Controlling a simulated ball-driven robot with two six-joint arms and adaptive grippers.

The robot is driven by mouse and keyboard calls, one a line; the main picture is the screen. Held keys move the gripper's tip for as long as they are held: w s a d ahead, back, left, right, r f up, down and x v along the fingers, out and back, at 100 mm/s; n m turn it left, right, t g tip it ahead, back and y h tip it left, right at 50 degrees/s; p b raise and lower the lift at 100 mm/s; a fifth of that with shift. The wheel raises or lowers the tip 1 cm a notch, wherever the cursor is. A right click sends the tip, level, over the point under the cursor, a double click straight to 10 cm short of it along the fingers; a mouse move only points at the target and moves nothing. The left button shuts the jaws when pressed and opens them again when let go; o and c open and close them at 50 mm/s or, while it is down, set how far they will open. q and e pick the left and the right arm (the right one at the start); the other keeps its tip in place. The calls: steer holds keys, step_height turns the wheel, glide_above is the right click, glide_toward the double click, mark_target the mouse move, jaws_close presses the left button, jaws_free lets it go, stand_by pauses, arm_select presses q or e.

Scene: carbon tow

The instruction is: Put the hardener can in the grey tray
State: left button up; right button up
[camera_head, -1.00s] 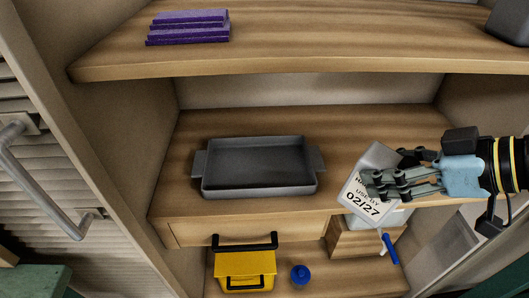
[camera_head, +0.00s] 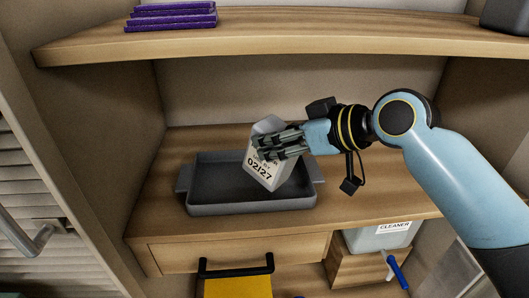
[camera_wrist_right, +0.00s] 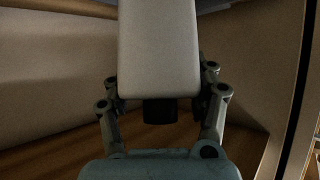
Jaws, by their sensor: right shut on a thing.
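The hardener can (camera_head: 262,170) is a light grey can with a label reading "02/27", held tilted over the right part of the grey tray. The word above the date is partly hidden by my fingers. My right gripper (camera_head: 279,143) is shut on the can, coming in from the right. In the right wrist view the can (camera_wrist_right: 158,50) fills the space between the fingers (camera_wrist_right: 160,95). The grey tray (camera_head: 215,209) is a dark, shallow, handled tray on the middle shelf, and its visible inside is empty. I cannot tell whether the can touches it. My left gripper is not in view.
Purple blocks (camera_head: 170,17) lie on the upper shelf (camera_head: 290,38), which overhangs the tray's shelf. A container labelled "CLEANER" (camera_head: 380,238) and a blue-handled tool (camera_head: 397,271) are lower right. A yellow box (camera_head: 237,287) is below. Shelf space left of the tray is free.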

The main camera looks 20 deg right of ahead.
steer(key=shift+w+f, duration=0.15)
steer(key=shift+f, duration=0.5)
steer(key=shift+w+a+f, duration=0.15)
steer(key=shift+f, duration=0.45)
steer(key=shift+w+a+f, duration=0.15)
steer(key=shift+f, duration=0.45)
steer(key=shift+w+a+r+g+h+p, duration=0.25)
steer(key=shift+w+r+g+p, duration=0.15)
steer(key=shift+r+g+p, duration=0.1)
steer(key=shift+w+a+r+g+h+p, duration=0.15)
steer(key=shift+w+r+g+h+p, duration=0.1)
steer(key=shift+w+r+g+p, duration=0.2)
steer(key=shift+w+a+f+g+h+p, duration=0.15)
steer(key=shift+w+g+h+p, duration=0.15)
steer(key=shift+g, duration=0.15)
step_height(320, 180, down, 2)
steer(key=shift+s+f, duration=0.15)
steer(key=o, duration=1.7)
steer(key=shift+c, duration=0.2)
steer(key=p+v, duration=0.1)
steer(key=v, duration=1.1)
